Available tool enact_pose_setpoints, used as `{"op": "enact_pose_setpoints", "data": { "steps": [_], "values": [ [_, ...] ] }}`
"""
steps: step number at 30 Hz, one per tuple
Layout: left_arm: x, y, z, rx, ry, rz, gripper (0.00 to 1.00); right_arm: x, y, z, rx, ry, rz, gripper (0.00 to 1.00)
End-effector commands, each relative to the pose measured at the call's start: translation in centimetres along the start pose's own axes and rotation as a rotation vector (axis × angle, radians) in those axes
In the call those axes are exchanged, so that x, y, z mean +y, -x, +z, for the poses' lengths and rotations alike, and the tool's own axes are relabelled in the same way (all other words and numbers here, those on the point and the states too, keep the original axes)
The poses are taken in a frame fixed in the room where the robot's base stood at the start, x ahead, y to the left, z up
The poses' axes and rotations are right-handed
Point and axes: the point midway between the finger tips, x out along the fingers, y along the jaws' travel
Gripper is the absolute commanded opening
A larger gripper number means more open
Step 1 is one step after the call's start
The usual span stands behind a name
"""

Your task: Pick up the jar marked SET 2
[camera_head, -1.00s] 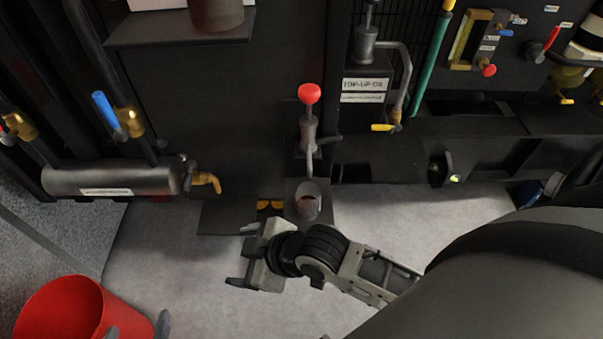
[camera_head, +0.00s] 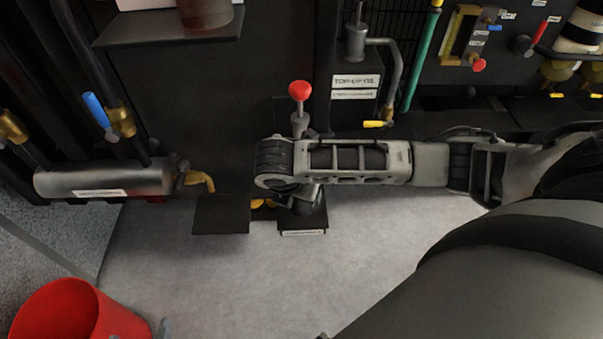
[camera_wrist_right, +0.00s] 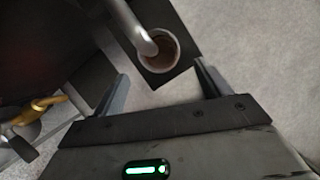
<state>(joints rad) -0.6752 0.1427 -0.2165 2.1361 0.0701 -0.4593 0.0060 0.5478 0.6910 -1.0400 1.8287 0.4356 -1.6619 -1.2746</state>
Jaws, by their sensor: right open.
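A small jar with brown contents (camera_wrist_right: 160,52) stands on a dark plate (camera_wrist_right: 182,62) under a spout that comes down over its mouth. My right gripper (camera_wrist_right: 160,72) is open, with one finger on each side of the jar and a gap to it; nothing is held. In the head view my right wrist and forearm cover the jar; the plate's front edge (camera_head: 303,231) carries a label too small to read. No SET 2 marking is legible. My left gripper is not clearly in view.
A red-knobbed pump (camera_head: 299,92) rises right behind my right wrist. An empty dark plate (camera_head: 221,214) is to the left, near a yellow tap (camera_head: 200,180). A brown vessel (camera_head: 205,12) stands on a shelf (camera_head: 165,35). A red bucket (camera_head: 65,312) is lower left; pale floor is clear.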

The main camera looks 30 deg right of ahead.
Motion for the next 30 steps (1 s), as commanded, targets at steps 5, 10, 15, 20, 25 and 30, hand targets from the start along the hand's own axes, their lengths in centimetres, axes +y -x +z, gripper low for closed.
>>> {"op": "enact_pose_setpoints", "data": {
  "steps": [5,10,15,20,25,30],
  "values": [
    [0.1,-0.1,0.3,0.003,0.010,0.005,0.75,0.0,-2.8,-0.1,0.001,-0.001,0.000,0.76],
    [0.1,-0.1,0.5,0.000,0.013,0.006,0.75,0.0,-3.7,-0.1,0.001,0.000,0.001,0.76],
    [0.1,-0.2,0.6,0.007,0.019,0.008,0.75,-0.2,-6.2,0.2,0.001,-0.002,-0.001,0.76],
    [0.2,-0.3,0.6,0.014,0.027,0.011,0.75,-0.2,-8.1,0.2,0.002,0.000,0.001,0.76],
    [0.2,-0.3,0.7,0.011,0.031,0.011,0.75,-0.2,-8.5,0.3,0.002,0.000,0.004,0.76],
    [0.2,-0.2,0.8,0.008,0.032,0.011,0.75,-0.2,-8.4,0.3,0.001,0.000,0.004,0.65]
  ]
}}
